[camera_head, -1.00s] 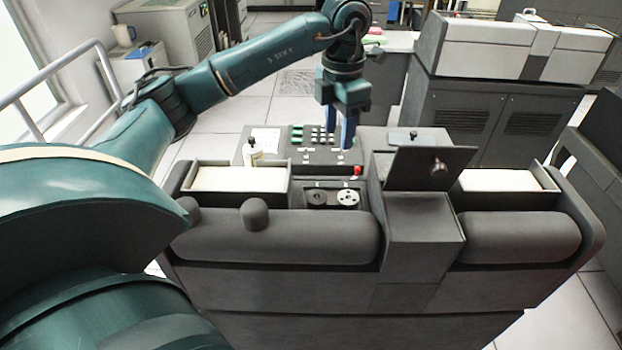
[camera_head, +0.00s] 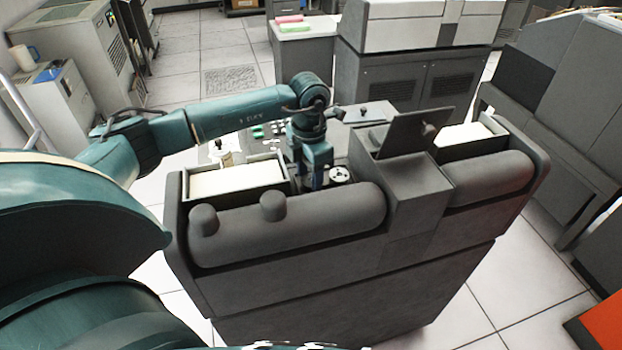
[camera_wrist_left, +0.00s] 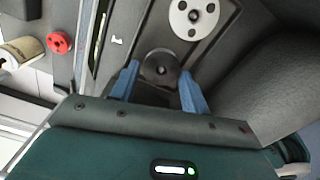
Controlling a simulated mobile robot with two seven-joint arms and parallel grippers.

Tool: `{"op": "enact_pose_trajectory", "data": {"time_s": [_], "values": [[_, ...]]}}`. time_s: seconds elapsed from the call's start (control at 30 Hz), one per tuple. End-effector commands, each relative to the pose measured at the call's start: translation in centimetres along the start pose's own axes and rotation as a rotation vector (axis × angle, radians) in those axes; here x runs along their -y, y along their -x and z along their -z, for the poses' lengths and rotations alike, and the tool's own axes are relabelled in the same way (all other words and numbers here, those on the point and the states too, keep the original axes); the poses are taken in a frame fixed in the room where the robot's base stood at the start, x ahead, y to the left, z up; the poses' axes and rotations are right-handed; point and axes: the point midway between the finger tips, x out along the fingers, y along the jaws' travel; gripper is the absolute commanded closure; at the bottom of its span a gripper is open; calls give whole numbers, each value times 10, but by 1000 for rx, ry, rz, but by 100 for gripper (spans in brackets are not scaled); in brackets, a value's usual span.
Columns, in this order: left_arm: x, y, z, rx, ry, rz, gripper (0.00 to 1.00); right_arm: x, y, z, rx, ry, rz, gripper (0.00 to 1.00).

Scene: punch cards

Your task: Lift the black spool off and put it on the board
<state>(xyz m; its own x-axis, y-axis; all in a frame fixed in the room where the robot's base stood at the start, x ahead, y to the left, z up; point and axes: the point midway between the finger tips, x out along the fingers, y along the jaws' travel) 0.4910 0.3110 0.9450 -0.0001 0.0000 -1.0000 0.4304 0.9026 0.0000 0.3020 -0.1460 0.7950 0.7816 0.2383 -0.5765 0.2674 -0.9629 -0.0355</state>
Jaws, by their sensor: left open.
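The black spool (camera_wrist_left: 161,66) is a small dark disc with a round hub, seen in the left wrist view in a recessed tray. My left gripper (camera_wrist_left: 160,88) is open, with one blue finger on each side of the spool's near part. I cannot tell whether the fingers touch it. In the head view my left gripper (camera_head: 313,182) is low over the machine's recess and hides the black spool. A white spool with dark holes (camera_head: 340,174) sits just right of it, and also shows in the wrist view (camera_wrist_left: 193,17). I cannot tell which surface is the board.
A card tray (camera_head: 232,183) lies left of the gripper, and a raised dark lid (camera_head: 415,132) stands to the right. A rounded grey roll cover (camera_head: 310,220) is in front. A red knob (camera_wrist_left: 60,42) and a bottle (camera_wrist_left: 22,52) are at left in the wrist view.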

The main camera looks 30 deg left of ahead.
Motion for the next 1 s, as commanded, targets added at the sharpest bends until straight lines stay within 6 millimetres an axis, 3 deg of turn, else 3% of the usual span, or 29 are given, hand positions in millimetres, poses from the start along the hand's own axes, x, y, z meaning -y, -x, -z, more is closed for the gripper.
{"op": "enact_pose_trajectory", "data": {"time_s": [0.3,0.63,0.87,1.0], "values": [[0,-8,0,1,0,0,54,0,0,0,3,-1,-2,100],[0,-8,0,1,0,0,81,0,0,0,2,-1,-2,100],[0,-7,0,2,0,0,82,-1,0,0,2,-1,-2,100],[-1,5,-1,5,0,-2,82,-1,-1,-2,1,-1,-1,100]]}}
